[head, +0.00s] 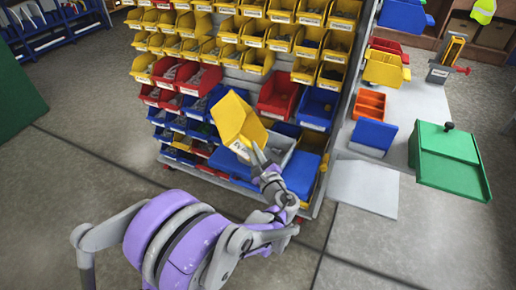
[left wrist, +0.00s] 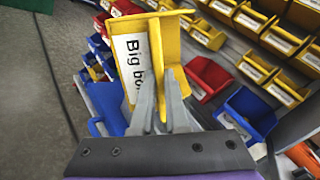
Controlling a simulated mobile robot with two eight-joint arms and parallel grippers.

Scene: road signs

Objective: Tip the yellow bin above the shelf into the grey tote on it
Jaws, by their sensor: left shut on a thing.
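The yellow bin (head: 236,117) is held in the air in front of the lower part of the shelf rack, and looks tilted. My left gripper (head: 262,158) is shut on its wall near the label. In the left wrist view the grey fingers (left wrist: 161,100) pinch the wall of the yellow bin (left wrist: 170,45), beside a white label whose visible letters read "Big bo". The bin's contents cannot be seen. The grey tote (head: 284,143) sits low on the rack, just right of and behind the bin, and is partly hidden by the bin and gripper. My right gripper is out of view.
Blue bins (head: 301,174) stand beside the tote. Rows of yellow, red and blue bins (head: 279,92) fill the rack above and left. A green box (head: 447,158) and a blue bin (head: 373,136) lie to the right. The floor at front left is clear.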

